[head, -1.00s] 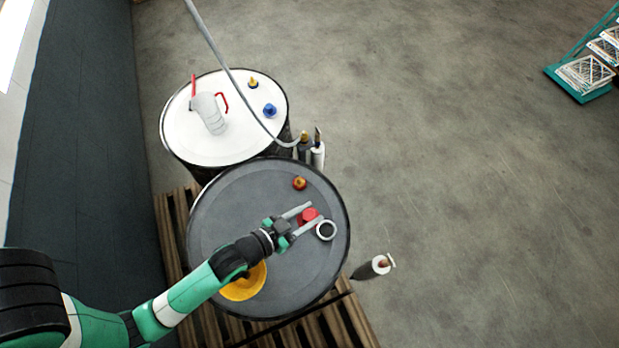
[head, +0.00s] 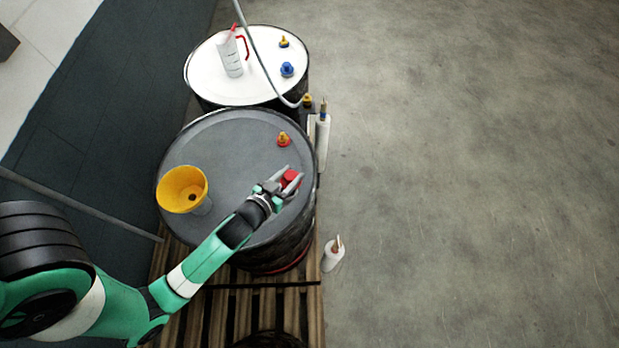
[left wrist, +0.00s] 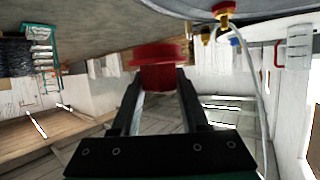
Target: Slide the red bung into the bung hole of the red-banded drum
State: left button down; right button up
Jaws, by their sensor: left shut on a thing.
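The red bung (head: 290,177) is held between the fingertips of my left gripper (head: 284,182), at the right side of the near drum's grey lid (head: 225,145). A red band (head: 295,263) shows low on this drum's dark side. In the left wrist view the red bung (left wrist: 160,68) sits between the two finger ends (left wrist: 158,85), its wide flange outward. The bung hole is not visible; the gripper and bung probably cover it. I cannot tell whether the bung touches the lid. My right gripper is not in view.
A yellow funnel (head: 183,190) stands on the lid's left. A red-and-yellow fitting (head: 284,139) is just beyond the bung. A white-topped drum (head: 210,75) with a jug (head: 230,55) and grey hose (head: 262,68) stands behind.

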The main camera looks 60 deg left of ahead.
aim_at(286, 182)
pick_arm(q)
jog(key=shift+s+a+f+n+y, duration=0.3)
jog(key=shift+a+f+y, duration=0.1)
jog(key=shift+a+f, duration=0.35)
jog(key=shift+s+a+g+b, duration=0.15)
jog(key=shift+a+g+b, duration=0.15)
jog(key=shift+a, duration=0.1)
jog(key=shift+r, duration=0.1)
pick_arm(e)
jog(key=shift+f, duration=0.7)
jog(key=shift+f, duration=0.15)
pick_arm(q)
notch_tip(286, 182, down, 6)
jog(key=b, duration=0.5)
jog(key=shift+d+r, duration=0.1)
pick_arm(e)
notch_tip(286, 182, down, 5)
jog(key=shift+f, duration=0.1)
pick_arm(q)
jog(key=shift+f+b, duration=1.45)
jog(key=shift+b, duration=0.05)
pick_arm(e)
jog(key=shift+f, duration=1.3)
pick_arm(q)
jog(key=shift+c, duration=1.7)
grip_release()
